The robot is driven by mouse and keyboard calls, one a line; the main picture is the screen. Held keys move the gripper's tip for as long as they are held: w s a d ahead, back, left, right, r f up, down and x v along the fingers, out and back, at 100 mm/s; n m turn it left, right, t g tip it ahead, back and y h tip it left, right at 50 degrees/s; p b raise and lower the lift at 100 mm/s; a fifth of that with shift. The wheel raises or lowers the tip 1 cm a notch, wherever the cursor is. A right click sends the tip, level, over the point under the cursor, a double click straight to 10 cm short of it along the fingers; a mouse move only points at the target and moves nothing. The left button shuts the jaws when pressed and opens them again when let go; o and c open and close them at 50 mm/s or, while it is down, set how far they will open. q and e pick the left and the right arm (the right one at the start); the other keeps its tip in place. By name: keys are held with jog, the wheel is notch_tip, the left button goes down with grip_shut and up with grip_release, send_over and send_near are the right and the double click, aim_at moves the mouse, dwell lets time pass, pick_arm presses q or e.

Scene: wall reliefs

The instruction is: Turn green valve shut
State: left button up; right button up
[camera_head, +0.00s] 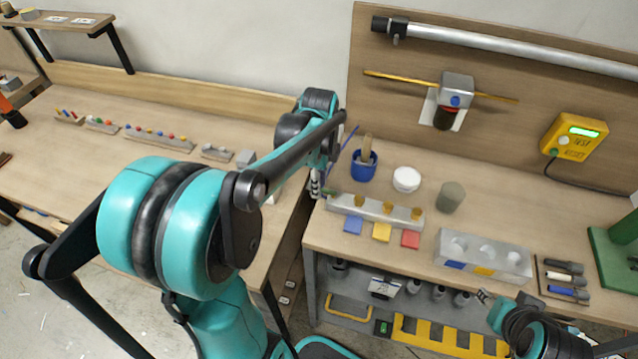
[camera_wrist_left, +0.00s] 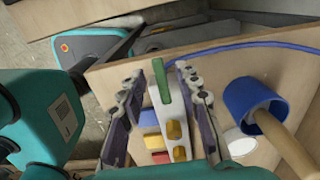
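The green valve handle (camera_wrist_left: 160,80) sits at the near end of a pale grey manifold block (camera_head: 373,210); a little of its green (camera_head: 329,192) also shows at the block's left end in the head view. My left gripper (camera_head: 317,186) is at that end. In the left wrist view its fingers (camera_wrist_left: 160,92) are apart, one on each side of the green handle, with gaps visible. Several yellow knobs (camera_head: 388,208) stand along the block. My right gripper (camera_head: 485,296) is low at the right, before the bench front; its finger state is unclear.
Blue (camera_head: 353,225), yellow (camera_head: 382,232) and red (camera_head: 410,239) squares lie before the block. A blue cup (camera_head: 363,168) with a wooden handle, a white round container (camera_head: 406,179) and a grey-green cylinder (camera_head: 450,197) stand behind it. A grey holed block (camera_head: 505,259) is to the right.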

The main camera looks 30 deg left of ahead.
pick_arm(q)
grip_shut()
jog(key=n, duration=0.1)
jog(key=n+p, duration=0.1)
jog(key=s+n, duration=0.1)
jog(key=shift+d+r, duration=0.1)
jog(key=shift+d, duration=0.15)
jog(key=n+p, duration=0.1)
jog(key=n, duration=0.1)
jog(key=s+d+n+p, duration=0.1)
jog(key=n, duration=0.2)
jog(key=shift+s, duration=0.15)
jog(key=n, duration=0.1)
jog(key=d+n, duration=0.1)
jog(key=n, duration=0.1)
jog(key=n+p, duration=0.1)
jog(key=n, duration=0.1)
jog(key=shift+s+d, duration=0.35)
jog(key=shift+d, duration=0.05)
jog(key=shift+d+n+p, duration=0.15)
jog(key=shift+d+n, duration=0.25)
jog(key=shift+n, duration=0.85)
jog(key=shift+d+n+p, duration=0.15)
jog(key=shift+d+n, duration=0.2)
jog(key=shift+n, duration=0.9)
